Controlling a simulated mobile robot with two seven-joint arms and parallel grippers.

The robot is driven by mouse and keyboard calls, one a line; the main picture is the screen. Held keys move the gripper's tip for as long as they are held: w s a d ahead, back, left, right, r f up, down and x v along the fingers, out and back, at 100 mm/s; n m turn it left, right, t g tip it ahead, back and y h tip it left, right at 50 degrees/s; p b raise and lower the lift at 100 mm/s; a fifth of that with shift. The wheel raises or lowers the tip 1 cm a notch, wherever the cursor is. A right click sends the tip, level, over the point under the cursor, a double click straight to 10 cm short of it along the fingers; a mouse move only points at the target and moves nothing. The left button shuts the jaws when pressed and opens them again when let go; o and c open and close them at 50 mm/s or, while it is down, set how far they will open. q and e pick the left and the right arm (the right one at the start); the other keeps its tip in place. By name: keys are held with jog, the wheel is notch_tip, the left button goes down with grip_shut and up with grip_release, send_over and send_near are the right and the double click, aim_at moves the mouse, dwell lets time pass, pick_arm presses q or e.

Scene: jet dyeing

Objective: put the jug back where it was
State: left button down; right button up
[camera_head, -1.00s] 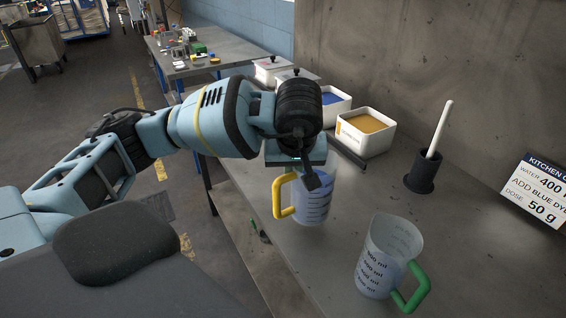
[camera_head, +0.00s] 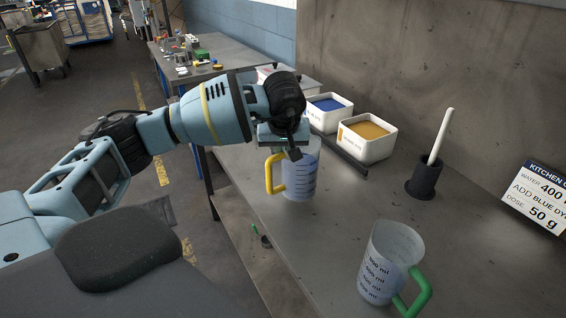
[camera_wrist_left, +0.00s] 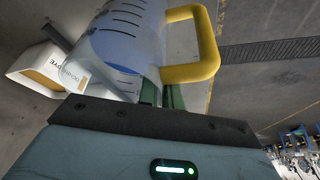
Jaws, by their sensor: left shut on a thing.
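The jug with the yellow handle (camera_head: 301,180) is clear with dark marks and hangs upright under my left gripper (camera_head: 287,150). My left gripper is shut on this jug, near the top of its handle. In the left wrist view the jug (camera_wrist_left: 125,45) shows close up, with its yellow handle to the right. The head view does not show clearly whether its base touches the grey bench (camera_head: 320,242). A second jug with a green handle (camera_head: 384,265) stands on the bench nearer to me, apart from the gripper. My right gripper is not in view.
White tubs of blue powder (camera_head: 327,117) and orange powder (camera_head: 366,142) stand behind the held jug, with a dark bar before them. A dark holder (camera_head: 424,178) with a white rod and a sign (camera_head: 541,194) are at the right. The bench middle is clear.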

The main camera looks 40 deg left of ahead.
aim_at(283, 163)
pick_arm(q)
jog(key=shift+f, duration=1.5)
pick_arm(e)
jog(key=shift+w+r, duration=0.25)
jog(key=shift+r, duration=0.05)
pick_arm(q)
jog(key=shift+f, duration=0.1)
jog(key=c, duration=1.6)
grip_release()
jog(key=shift+s+f, duration=0.1)
jog(key=shift+f, duration=0.05)
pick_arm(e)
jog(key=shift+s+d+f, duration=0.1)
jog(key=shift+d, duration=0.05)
pick_arm(q)
jog(key=shift+o, duration=0.2)
jog(key=v, duration=1)
jog(key=shift+d+r+p, duration=0.1)
jog(key=shift+r+p, duration=0.2)
jog(key=shift+v, duration=0.85)
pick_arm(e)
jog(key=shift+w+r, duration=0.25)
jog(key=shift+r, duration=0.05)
pick_arm(q)
jog(key=shift+s+f, duration=0.1)
